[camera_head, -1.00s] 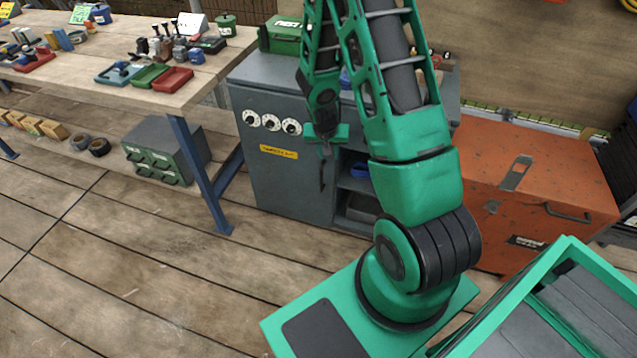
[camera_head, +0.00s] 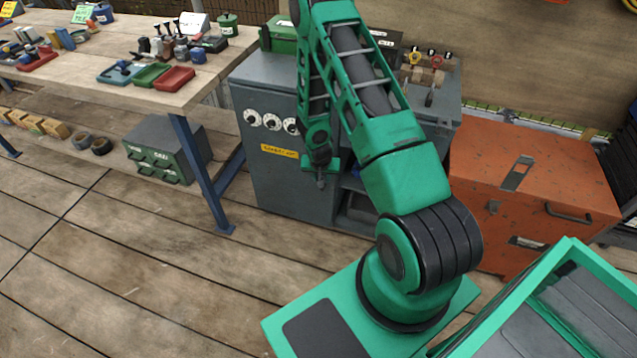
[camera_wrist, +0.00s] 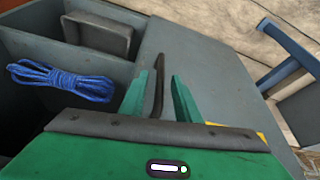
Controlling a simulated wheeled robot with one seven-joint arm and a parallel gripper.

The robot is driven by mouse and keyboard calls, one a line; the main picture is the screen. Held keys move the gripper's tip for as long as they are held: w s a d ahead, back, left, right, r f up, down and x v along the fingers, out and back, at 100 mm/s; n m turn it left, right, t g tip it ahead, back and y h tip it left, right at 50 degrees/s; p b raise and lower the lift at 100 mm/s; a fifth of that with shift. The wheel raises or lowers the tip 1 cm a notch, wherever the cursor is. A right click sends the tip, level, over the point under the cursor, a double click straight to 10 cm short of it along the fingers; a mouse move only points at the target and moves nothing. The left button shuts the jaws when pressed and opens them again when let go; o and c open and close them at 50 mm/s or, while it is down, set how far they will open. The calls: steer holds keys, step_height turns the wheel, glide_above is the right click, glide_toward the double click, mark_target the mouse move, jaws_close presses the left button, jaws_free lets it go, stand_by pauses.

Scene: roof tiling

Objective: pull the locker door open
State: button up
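The locker (camera_head: 285,185) is a grey metal cabinet with white dials and a yellow label on its front panel. Open shelves show to the right of that panel. In the wrist view the grey door panel (camera_wrist: 205,65) lies right of the open compartments. A dark upright bar handle (camera_wrist: 158,85) stands on it near that edge. My gripper (camera_wrist: 160,95) is open, with one green finger on each side of the handle and a gap visible on both sides. In the head view my gripper (camera_head: 320,178) is at the panel's right edge and hides the handle.
A coiled blue rope (camera_wrist: 62,80) and a grey bin (camera_wrist: 97,35) sit in the compartments. A workbench (camera_head: 135,95) with a blue leg (camera_head: 200,175) stands left of the locker. An orange chest (camera_head: 530,190) stands right. The plank floor in front is clear.

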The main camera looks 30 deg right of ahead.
steer(key=shift+x, duration=1.95)
